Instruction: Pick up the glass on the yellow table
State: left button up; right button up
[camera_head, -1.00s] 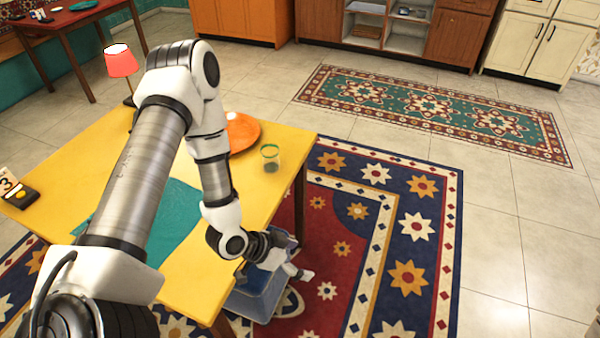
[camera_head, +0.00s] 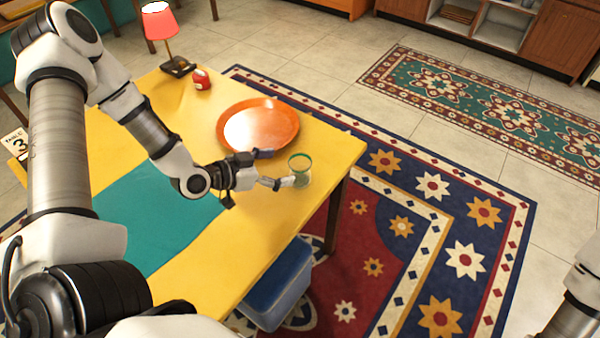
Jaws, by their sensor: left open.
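The glass (camera_head: 301,177) is small and clear with a green rim. It stands upright on the yellow table (camera_head: 335,147) near the table's right corner. My left gripper (camera_head: 268,168) is open and level above the table, pointing right toward the glass. One finger is at the near left side of the glass; I cannot tell whether it touches. The other finger is farther back, over the near edge of the orange plate (camera_head: 258,112). My right gripper is out of view.
A red lamp (camera_head: 159,28), a small red object (camera_head: 201,79) and a table number card (camera_head: 15,142) stand on the table. A teal cloth (camera_head: 160,215) lies across it. A blue bin (camera_head: 278,285) is on the floor below the table edge.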

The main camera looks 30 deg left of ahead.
aim_at(308, 163)
pick_arm(q)
jog(key=shift+w+f, duration=0.9)
jog(key=shift+w, duration=0.05)
jog(key=x, duration=0.5)
jog(key=shift+w+d+f+b, duration=0.2)
jog(key=shift+w+f+b, duration=0.05)
jog(key=shift+w+b, duration=0.05)
jog(key=shift+s+r, duration=0.1)
jog(key=shift+c, duration=0.3)
jog(key=c, duration=1.2)
